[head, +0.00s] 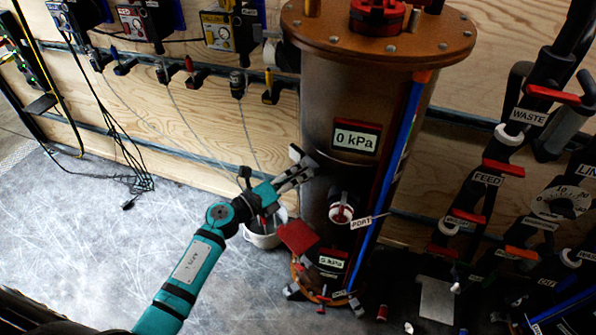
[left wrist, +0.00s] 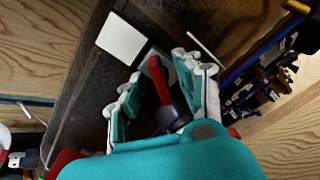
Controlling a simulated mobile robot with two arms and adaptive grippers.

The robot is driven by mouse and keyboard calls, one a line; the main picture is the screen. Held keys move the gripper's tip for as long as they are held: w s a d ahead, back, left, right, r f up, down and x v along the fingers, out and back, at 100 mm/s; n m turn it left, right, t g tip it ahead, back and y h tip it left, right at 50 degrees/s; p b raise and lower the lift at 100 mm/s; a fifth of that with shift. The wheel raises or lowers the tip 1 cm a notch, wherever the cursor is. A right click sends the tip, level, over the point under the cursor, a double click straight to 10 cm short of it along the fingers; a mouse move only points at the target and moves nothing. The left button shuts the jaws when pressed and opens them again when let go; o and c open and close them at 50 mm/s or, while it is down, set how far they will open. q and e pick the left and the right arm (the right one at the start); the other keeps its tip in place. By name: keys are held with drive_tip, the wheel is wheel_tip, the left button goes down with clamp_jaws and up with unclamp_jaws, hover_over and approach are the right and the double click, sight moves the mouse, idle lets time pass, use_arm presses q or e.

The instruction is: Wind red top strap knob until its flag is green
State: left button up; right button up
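The tall brown filter vessel (head: 320,110) stands right of centre in the head view. My left gripper (head: 303,165) is at its left side, below the "0 kPa" display (head: 357,139). In the left wrist view the gripper (left wrist: 160,95) is open. A red bar (left wrist: 160,80) with a dark part below it shows between the fingers, nearer the right finger; contact is not clear. A pale square plate (left wrist: 122,38) shows beyond the fingertips. I cannot tell if it is the flag. A red plate (head: 297,236) shows low by the vessel. My right gripper is out of view.
A white bucket (head: 264,238) stands on the floor behind my left forearm. A white-ended port (head: 341,212) sticks out of the vessel, right of the gripper. Labelled pipes and valves (head: 487,180) crowd the right. The floor at left is mostly clear.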

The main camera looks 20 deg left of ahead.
use_arm(q)
drive_tip(key=shift+w+d, duration=0.15)
drive_tip(key=shift+w, duration=0.05)
clamp_jaws()
idle(0.4)
drive_tip(key=shift+n+p, duration=0.95)
drive_tip(key=shift+n, duration=0.25)
drive_tip(key=shift+f+n+p, duration=0.1)
drive_tip(key=shift+n+p, duration=0.8)
drive_tip(key=shift+n, duration=0.8)
